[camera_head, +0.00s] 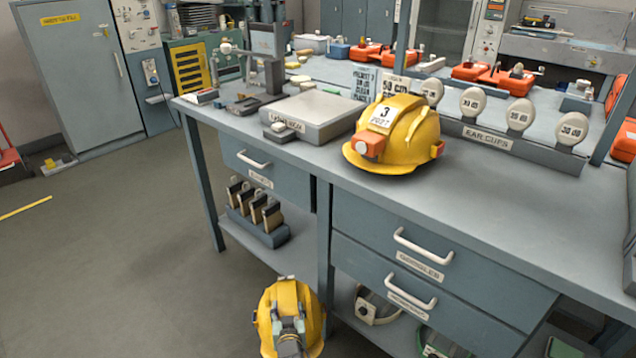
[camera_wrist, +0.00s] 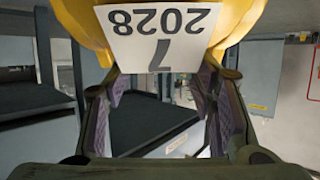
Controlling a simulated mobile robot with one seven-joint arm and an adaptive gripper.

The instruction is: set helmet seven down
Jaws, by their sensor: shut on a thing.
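Helmet seven (camera_head: 270,305) is yellow and hangs in front of the bench, at the bottom of the head view, its top below the benchtop's front edge. In the wrist view the helmet (camera_wrist: 245,18) fills the top, with a white label reading 7 and 2028 upside down. My gripper (camera_head: 289,325) is shut on the helmet and covers part of it. In the wrist view my gripper's fingers (camera_wrist: 158,85) stand on both sides of the label. The exact contact at the fingertips is hidden.
Another yellow helmet, marked 3 (camera_head: 425,128), sits on the grey bench (camera_head: 455,195) beside a flat grey box (camera_head: 325,112). A row of ear cups (camera_head: 520,115) stands behind. Bare benchtop lies right of helmet three. Drawer handles (camera_head: 422,247) stick out in front.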

